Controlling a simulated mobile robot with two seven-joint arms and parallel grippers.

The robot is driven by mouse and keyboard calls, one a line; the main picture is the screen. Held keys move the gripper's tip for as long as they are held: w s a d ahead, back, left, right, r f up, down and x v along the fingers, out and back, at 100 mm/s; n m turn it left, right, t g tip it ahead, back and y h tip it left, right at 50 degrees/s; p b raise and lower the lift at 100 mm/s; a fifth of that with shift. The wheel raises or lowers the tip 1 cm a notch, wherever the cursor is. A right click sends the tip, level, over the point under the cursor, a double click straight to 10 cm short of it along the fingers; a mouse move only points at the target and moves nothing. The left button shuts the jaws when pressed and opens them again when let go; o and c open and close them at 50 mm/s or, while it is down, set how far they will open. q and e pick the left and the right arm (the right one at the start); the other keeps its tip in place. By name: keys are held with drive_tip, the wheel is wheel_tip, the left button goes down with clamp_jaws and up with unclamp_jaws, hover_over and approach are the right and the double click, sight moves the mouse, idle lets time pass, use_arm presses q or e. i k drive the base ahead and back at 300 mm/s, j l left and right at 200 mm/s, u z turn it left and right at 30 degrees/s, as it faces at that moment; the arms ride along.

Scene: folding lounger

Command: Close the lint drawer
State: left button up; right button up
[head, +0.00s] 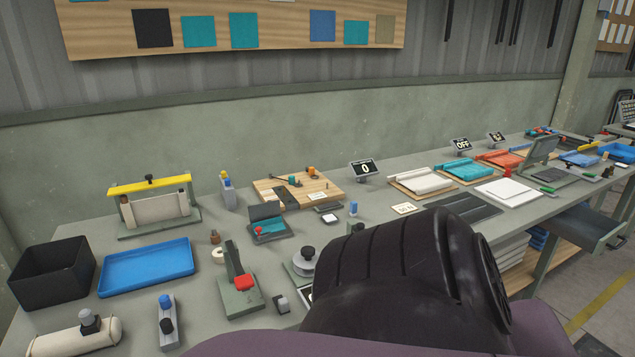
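A grey drawer (574,228) juts out open from under the bench's front edge at the right in the head view. Its front panel carries a dark handle (614,239) at the right end. It is the only open drawer in view, and no label on it is readable. Its interior is in shade and I cannot tell what is inside. Neither of my grippers is in view. A large black ribbed form with purple below it covers the lower middle of the picture and hides part of the bench.
The long bench (375,205) carries a black bin (52,273), a blue tray (147,267), small presses and several coloured folding boards. A lower wooden shelf (562,263) lies below the drawer. Open floor (600,300) with a yellow line lies at the lower right.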

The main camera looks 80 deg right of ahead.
sight(593, 232)
drive_tip(key=z, duration=4.15)
drive_tip(key=i+z, duration=0.15)
drive_tip(key=i+l, duration=0.1)
drive_tip(key=i, duration=0.45)
drive_tip(key=i+l, duration=0.15)
drive_tip(key=i, duration=0.35)
drive_tip(key=i+l, duration=0.1)
drive_tip(key=i, duration=0.45)
drive_tip(key=i+l+u, duration=0.1)
drive_tip(key=i, duration=0.4)
drive_tip(key=i+l, duration=0.2)
drive_tip(key=i, duration=0.35)
